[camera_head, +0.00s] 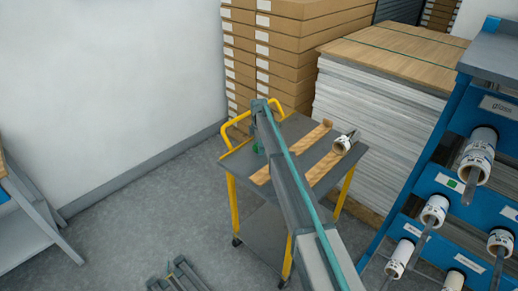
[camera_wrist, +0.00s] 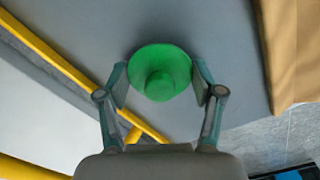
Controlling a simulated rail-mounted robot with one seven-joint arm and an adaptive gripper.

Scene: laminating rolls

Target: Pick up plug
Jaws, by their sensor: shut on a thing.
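The plug (camera_wrist: 160,70) is a round green piece with a raised knob in its middle. In the wrist view it sits between the two fingertips of my gripper (camera_wrist: 160,80), which is shut on it. The grey trolley top (camera_wrist: 225,35) lies beneath. Whether the plug touches the trolley top or is clear of it I cannot tell. In the head view my arm reaches over the trolley (camera_head: 236,169) and hides most of the gripper and plug.
Wooden bars (camera_head: 321,168) lie on the trolley, with a white roll (camera_head: 343,143) on them. The trolley has a yellow handle (camera_head: 236,121). Stacked boxes (camera_head: 290,45) and pale sheets (camera_head: 365,110) stand behind. A blue rack (camera_head: 430,180) with rolls is at right.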

